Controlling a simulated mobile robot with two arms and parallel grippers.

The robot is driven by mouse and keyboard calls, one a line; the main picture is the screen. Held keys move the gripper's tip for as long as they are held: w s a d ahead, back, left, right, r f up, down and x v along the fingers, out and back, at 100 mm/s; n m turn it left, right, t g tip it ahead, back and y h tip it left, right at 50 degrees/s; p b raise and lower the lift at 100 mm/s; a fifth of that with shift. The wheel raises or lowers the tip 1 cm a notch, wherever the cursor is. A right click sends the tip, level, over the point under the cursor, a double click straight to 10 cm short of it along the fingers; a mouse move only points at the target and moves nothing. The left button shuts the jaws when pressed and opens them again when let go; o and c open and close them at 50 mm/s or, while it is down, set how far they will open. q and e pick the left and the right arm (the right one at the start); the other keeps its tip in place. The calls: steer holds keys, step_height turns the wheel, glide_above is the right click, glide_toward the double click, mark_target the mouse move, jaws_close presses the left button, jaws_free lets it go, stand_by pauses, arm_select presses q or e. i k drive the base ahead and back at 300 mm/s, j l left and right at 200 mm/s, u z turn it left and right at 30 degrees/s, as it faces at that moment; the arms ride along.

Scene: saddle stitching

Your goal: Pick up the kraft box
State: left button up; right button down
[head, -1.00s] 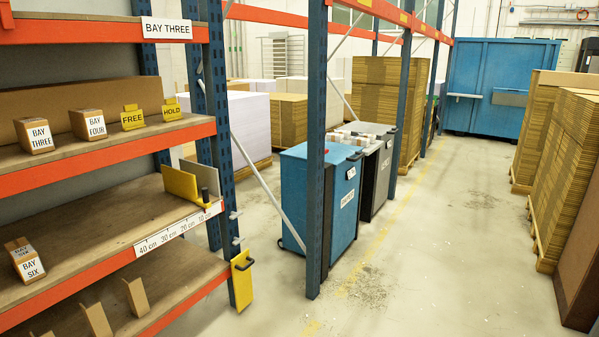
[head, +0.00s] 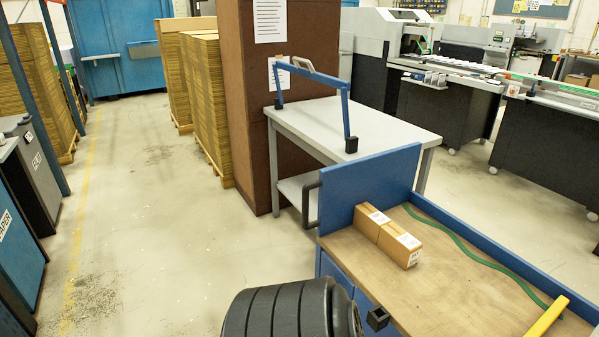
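Two small brown cardboard boxes with white labels stand side by side, touching, on the wooden top of a blue-edged bench or cart (head: 455,290) at the lower right. One is the rear left box (head: 368,224); the other is the front right box (head: 398,252). I cannot tell which is the kraft box, as the labels are too small to read.
A blue upright panel (head: 372,185) borders the bench top behind the boxes. A green strap (head: 470,252) and a yellow bar (head: 545,318) lie on the right. A grey table (head: 365,128) with a blue frame stands behind.

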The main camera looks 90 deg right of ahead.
mark_target(369, 220)
steer(key=z, duration=3.3)
steer(key=i+j+z, duration=0.1)
steer(key=i+j, duration=0.3)
steer(key=i+j+z, duration=0.15)
steer(key=i+j, duration=0.2)
steer(key=j, duration=0.3)
